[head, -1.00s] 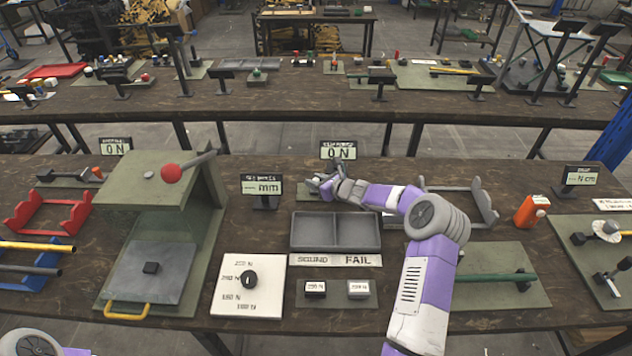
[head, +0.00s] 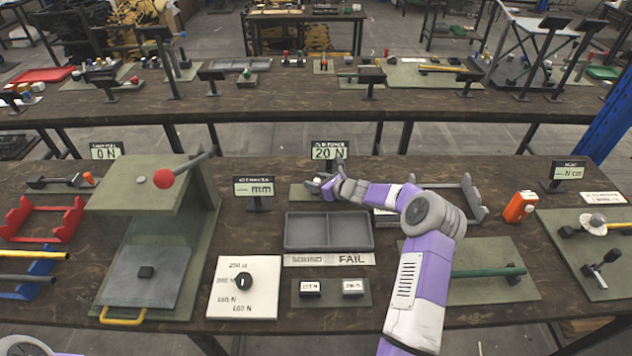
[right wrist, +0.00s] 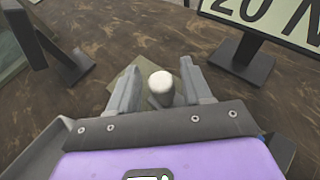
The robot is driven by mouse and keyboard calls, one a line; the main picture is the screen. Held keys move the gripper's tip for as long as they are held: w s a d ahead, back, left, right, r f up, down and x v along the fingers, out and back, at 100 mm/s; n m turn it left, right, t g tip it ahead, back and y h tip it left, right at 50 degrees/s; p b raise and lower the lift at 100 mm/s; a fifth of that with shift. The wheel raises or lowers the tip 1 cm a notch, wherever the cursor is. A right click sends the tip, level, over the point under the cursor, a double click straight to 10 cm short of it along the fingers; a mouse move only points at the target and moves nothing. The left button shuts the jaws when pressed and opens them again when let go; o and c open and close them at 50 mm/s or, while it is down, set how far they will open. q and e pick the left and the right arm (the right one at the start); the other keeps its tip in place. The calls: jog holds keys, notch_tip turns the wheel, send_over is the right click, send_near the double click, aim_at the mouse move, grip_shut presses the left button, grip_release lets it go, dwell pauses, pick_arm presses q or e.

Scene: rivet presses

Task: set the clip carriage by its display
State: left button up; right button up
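The display (head: 330,151) behind my right gripper reads 20 N; it also shows in the right wrist view (right wrist: 272,22), cut by the edge. In front of it lies a small green plate (head: 300,193). In the right wrist view a grey post with a white rounded top (right wrist: 161,84), which I take for the clip carriage's knob, stands over the plate. My right gripper (head: 331,184) has its fingers on either side of this post, with narrow gaps visible near its top (right wrist: 161,92). Contact lower down is hidden. The rest of the carriage is hidden. My left gripper is out of view.
A grey two-part tray (head: 328,249) lies in front, with a SOUND/FAIL strip. A mm display (head: 254,190) stands left of the gripper. A grey cradle (head: 470,200) and orange device (head: 519,207) are right.

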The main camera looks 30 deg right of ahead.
jog(key=shift+s, duration=0.15)
jog(key=v, duration=0.7)
jog(key=shift+s+d+r, duration=0.1)
jog(key=shift+s+d, duration=0.05)
jog(key=shift+r+p, duration=0.1)
jog(key=shift+p, duration=0.25)
